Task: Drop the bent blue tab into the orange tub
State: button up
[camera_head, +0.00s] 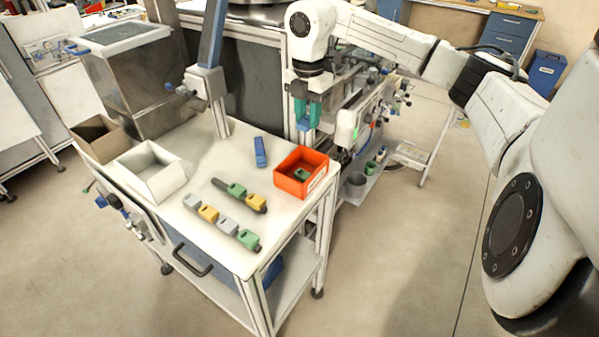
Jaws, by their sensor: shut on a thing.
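The orange tub (288,184) stands at the right end of the white table, with a small dark green piece (302,174) inside. My gripper (306,118) has teal fingers and hangs pointing down above the tub's far side, clear of its rim. It is shut on a small bluish piece (304,125) at the fingertips. This piece is mostly hidden, so I cannot make out its bent shape. Another blue piece (260,152) lies on the table to the left of the tub.
Several grey, yellow and green blocks (208,213) lie in two rows along the front of the table (205,165). A white open box (152,178) and a brown box (97,139) stand at the left. A grey post (217,90) rises at the back edge.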

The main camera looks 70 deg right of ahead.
aim_at(307, 130)
jog(key=shift+f+b, duration=1.15)
jog(key=shift+f, duration=1.25)
jog(key=o, duration=1.1)
jog(key=shift+c, duration=0.2)
jog(key=shift+r, duration=0.1)
notch_tip(307, 130, up, 11)
jog(key=shift+f+b, duration=0.15)
jog(key=shift+b, duration=0.65)
jog(key=shift+s+f, duration=0.1)
